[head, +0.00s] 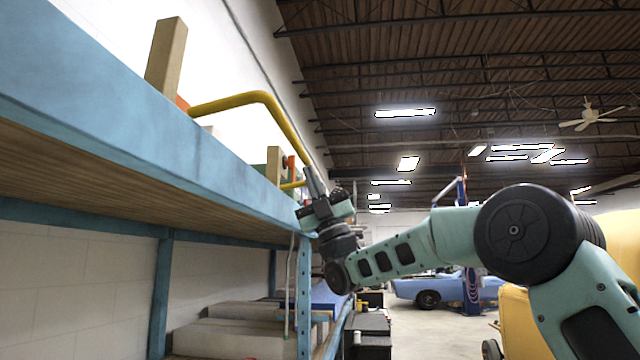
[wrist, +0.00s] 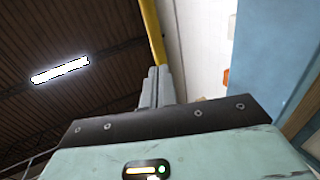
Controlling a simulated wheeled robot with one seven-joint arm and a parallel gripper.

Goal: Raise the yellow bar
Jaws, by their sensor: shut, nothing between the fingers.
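The yellow bar (head: 270,101) is a bent tube above the blue shelf edge in the head view. It runs out from the shelf at left, bends, and slopes down to the right toward my gripper. My gripper (head: 310,172) is shut and empty, its fingers pointing up at the bar's lower right end. In the wrist view the bar (wrist: 152,32) rises just beyond the closed fingertips (wrist: 157,72). The fingers hide part of the bar, and I cannot tell whether they touch it.
The blue shelf (head: 130,105) fills the left, with wooden posts (head: 166,55) standing on it. A blue upright (head: 304,300) is below my gripper. Boxes (head: 225,340) lie on a lower level. Open floor and a blue car (head: 440,288) are further back at right.

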